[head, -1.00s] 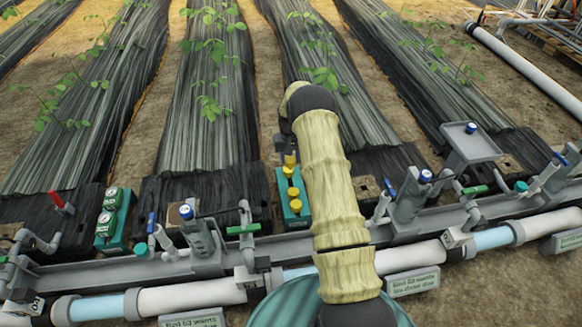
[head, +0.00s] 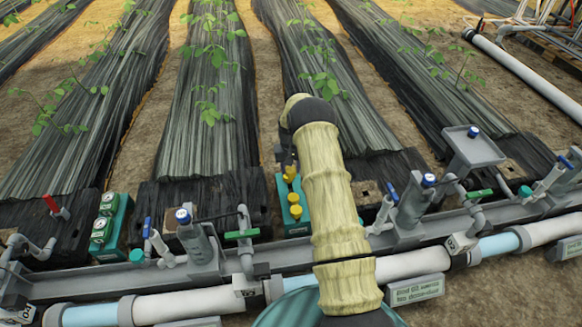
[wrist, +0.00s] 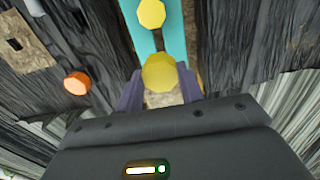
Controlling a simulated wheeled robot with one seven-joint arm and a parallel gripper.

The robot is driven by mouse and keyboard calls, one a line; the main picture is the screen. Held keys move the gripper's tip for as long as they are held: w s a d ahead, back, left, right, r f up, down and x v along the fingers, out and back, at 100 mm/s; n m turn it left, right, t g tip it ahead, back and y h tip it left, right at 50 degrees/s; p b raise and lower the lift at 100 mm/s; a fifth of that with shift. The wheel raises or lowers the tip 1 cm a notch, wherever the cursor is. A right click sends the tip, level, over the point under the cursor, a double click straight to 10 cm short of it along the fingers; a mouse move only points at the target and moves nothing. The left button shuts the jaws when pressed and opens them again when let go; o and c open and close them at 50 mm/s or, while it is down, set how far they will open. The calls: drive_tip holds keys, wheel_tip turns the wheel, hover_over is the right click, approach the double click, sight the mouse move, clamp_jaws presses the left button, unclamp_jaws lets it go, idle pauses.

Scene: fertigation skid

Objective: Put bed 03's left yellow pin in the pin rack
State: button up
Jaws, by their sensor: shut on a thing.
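My gripper (wrist: 158,90) points down over a narrow teal block (wrist: 179,32), with its two purple-grey fingers on either side of a yellow pin (wrist: 159,72). The gripper is shut on this pin, whose faceted yellow head shows between the fingers. Another yellow pin (wrist: 152,14) stands farther along the teal block. In the head view, the teal block (head: 297,228) carries yellow pins (head: 295,211) in a row beside my arm. The held pin's lower end is hidden, so I cannot tell whether it sits in a hole. Which block is the pin rack is not clear.
A teal block with green round tops (head: 106,232) stands at the left. A grey tray (head: 472,149) stands at the right. Pipes, blue-capped posts and green-handled valves (head: 242,234) line the grey rail. An orange knob (wrist: 77,83) is left of my gripper.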

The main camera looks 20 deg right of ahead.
sight(291, 177)
drive_tip(key=shift+f+b, duration=2.15)
drive_tip(key=shift+f, duration=1.65)
drive_tip(key=shift+f, duration=0.75)
drive_tip(key=o, duration=1)
drive_tip(key=shift+r+p, duration=3.3)
drive_tip(key=shift+r, duration=0.8)
